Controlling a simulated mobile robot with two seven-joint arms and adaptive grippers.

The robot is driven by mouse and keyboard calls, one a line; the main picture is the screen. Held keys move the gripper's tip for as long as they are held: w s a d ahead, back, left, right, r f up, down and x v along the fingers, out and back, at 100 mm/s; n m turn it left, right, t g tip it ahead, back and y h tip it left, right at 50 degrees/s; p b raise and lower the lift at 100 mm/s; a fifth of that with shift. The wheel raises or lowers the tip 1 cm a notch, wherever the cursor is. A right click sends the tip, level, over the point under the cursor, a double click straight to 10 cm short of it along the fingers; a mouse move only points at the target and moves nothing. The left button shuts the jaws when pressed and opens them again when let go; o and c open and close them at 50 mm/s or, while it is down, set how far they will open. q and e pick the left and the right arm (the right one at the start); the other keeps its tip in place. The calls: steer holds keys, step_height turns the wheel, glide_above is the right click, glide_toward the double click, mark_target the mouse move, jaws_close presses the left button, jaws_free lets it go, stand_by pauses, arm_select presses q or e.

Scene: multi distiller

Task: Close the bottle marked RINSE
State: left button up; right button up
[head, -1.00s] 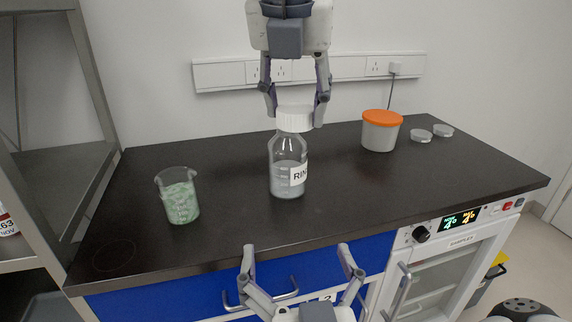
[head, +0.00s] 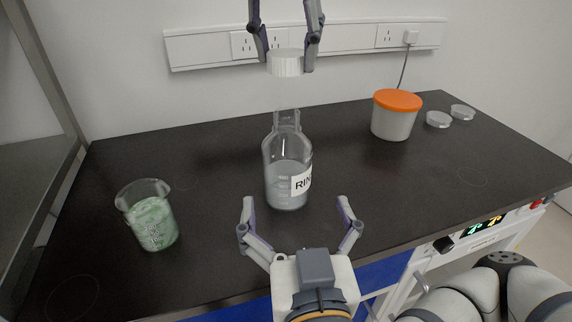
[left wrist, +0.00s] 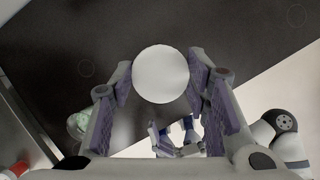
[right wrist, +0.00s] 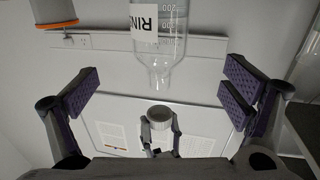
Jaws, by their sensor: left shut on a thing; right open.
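The clear bottle (head: 287,165) with a RINSE label, partly readable, stands upright and uncapped on the black bench. It also shows upside down in the right wrist view (right wrist: 160,40). My left gripper (head: 287,66) is shut on the white cap (head: 285,63), holding it above the bottle's open neck with a gap between them. The cap fills the space between the fingers in the left wrist view (left wrist: 161,74). My right gripper (head: 296,210) is open and empty, in front of the bottle, with its fingers spread wider than the bottle and not touching it.
A beaker (head: 150,215) with green contents stands at the left. A tub with an orange lid (head: 397,115) and two small clear dishes (head: 438,119) stand at the back right. A socket rail (head: 240,46) runs along the wall. The bench around the bottle is clear.

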arm_select(q)
steer(key=shift+w+f, duration=0.1)
steer(key=shift+w, duration=0.05)
arm_select(e)
steer(key=w, duration=0.3)
steer(key=shift+w+a, duration=0.35)
steer(key=shift+a, duration=0.05)
steer(key=shift+w+a, duration=0.25)
steer(key=shift+w, duration=0.05)
steer(key=w, duration=0.8)
steer(key=c, duration=1.8)
arm_select(q)
glide_above(288, 107)
steer(key=s, duration=0.2)
steer(key=shift+a+f, duration=0.15)
steer(key=shift+f, duration=2.35)
